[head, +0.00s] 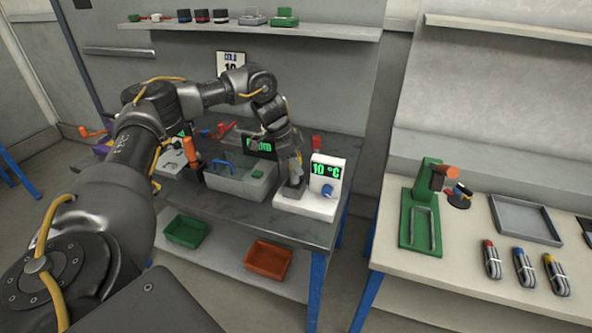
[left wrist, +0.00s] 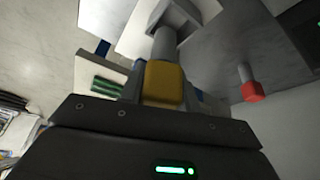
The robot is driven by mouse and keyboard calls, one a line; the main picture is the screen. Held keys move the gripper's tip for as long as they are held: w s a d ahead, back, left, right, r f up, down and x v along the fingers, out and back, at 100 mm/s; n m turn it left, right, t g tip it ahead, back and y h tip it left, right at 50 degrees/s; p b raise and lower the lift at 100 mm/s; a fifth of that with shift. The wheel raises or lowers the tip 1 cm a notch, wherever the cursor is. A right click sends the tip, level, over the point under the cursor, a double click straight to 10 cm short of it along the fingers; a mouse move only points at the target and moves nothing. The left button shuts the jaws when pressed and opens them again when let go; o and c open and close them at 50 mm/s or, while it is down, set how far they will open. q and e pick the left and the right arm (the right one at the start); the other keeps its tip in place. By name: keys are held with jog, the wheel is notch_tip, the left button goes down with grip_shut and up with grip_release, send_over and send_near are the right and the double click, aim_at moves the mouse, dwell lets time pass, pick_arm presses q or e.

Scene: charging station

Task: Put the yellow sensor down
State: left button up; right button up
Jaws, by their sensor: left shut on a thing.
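The yellow sensor shows in the left wrist view as a yellow block (left wrist: 163,83) with a grey shaft pointing away from me. My left gripper (head: 292,167) is shut on it; the gripper hides the yellow part in the head view. The gripper points down over the front left of the white unit (head: 305,205), whose screen (head: 327,171) reads 10 °C in green. The shaft's far end meets a grey piece in the wrist view. I cannot tell whether it rests there. My right gripper is not in view.
A grey basin (head: 240,180) stands left of the white unit. A red-topped item (head: 316,144) stands behind; red also shows in the wrist view (left wrist: 251,91). Green (head: 187,230) and orange (head: 268,260) bins sit below. The right table holds a green stand (head: 420,220) and an empty tray (head: 525,218).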

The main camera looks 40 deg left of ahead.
aim_at(296, 175)
pick_arm(q)
jog(key=shift+w+a+f, duration=0.2)
jog(key=shift+a+f, duration=0.2)
jog(key=shift+f, duration=0.4)
notch_tip(296, 175, down, 2)
jog(key=shift+f+p, duration=0.1)
jog(key=shift+p, duration=0.5)
jog(key=shift+f, duration=0.25)
jog(key=shift+f, duration=0.1)
jog(key=shift+f, duration=0.5)
jog(key=o, duration=1)
jog(key=shift+o, duration=0.2)
jog(key=shift+r, duration=0.15)
jog(key=shift+w+r, duration=0.1)
jog(key=shift+r, duration=0.2)
jog(key=b+v, duration=0.1)
jog(key=v, duration=1.1)
jog(key=shift+r, duration=0.2)
